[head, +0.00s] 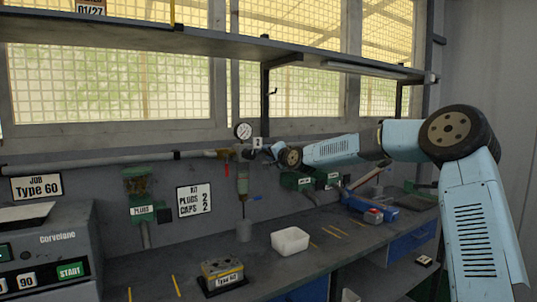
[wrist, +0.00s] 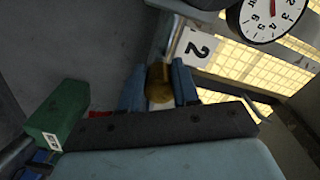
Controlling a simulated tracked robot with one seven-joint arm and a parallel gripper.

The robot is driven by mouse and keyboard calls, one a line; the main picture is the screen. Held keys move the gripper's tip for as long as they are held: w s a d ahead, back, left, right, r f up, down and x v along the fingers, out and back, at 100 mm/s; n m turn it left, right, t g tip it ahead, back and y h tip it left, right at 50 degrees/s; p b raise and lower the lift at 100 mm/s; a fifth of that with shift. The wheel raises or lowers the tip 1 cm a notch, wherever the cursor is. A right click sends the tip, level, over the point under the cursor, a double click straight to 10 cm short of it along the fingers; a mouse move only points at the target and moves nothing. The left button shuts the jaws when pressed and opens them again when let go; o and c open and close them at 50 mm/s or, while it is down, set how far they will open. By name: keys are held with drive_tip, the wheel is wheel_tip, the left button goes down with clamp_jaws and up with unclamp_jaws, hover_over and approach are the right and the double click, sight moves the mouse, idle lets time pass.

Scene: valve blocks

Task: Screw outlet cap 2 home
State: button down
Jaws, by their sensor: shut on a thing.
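My gripper (wrist: 159,88) is shut on a round brass-coloured cap (wrist: 160,72), with one blue finger on each side of it. A white label reading 2 (wrist: 200,47) is just beyond the cap, and it also shows in the head view (head: 257,143). In the head view my arm reaches in from the right, and my gripper (head: 266,153) is at the right end of the wall pipe, by the label. The cap is too small to make out there. How far it sits on its outlet is hidden.
A pressure gauge (head: 243,131) stands close to my gripper. A grey pipe (head: 110,164) runs left along the wall. On the bench are a yellow-topped valve block (head: 222,268), a white bin (head: 290,240) and a tester (head: 45,265). A shelf (head: 200,42) spans above.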

drive_tip(key=shift+f, duration=0.3)
drive_tip(key=c, duration=1.1)
unclamp_jaws()
drive_tip(key=shift+d, duration=0.1)
drive_tip(key=shift+o, duration=1.4)
drive_tip(key=shift+r, duration=0.15)
drive_tip(key=v, duration=1.3)
drive_tip(key=shift+s+d, duration=0.2)
drive_tip(key=shift+s, duration=0.05)
